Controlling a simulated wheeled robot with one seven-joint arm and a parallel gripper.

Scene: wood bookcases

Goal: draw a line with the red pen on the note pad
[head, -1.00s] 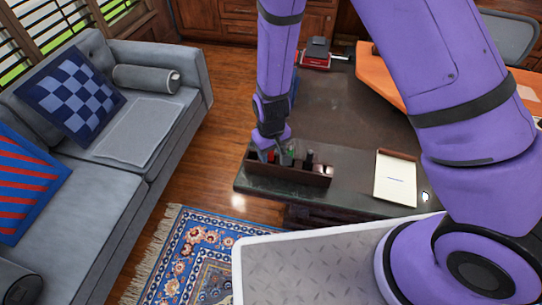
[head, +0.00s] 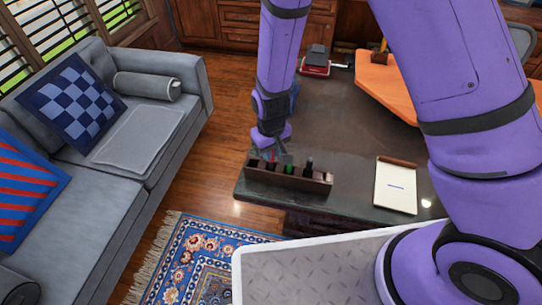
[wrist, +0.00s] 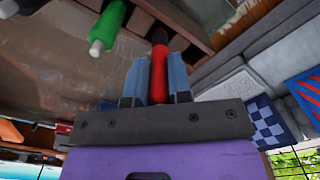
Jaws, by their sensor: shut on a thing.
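The red pen (wrist: 159,76) is between the two fingers of my gripper (wrist: 156,72) in the wrist view, its dark end toward the pen holder (wrist: 195,25). In the head view my gripper (head: 272,152) is at the left part of the dark pen holder (head: 318,183), with a small bit of red at the fingers. Whether the pen is clear of the holder cannot be told.
A green pen (head: 289,169) and a dark pen (head: 309,163) stand in the holder. The dark desk top (head: 350,140) is bare between holder and pad. A red and black item (head: 317,62) and an orange board (head: 390,85) lie farther back. A grey sofa (head: 140,150) is at the left.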

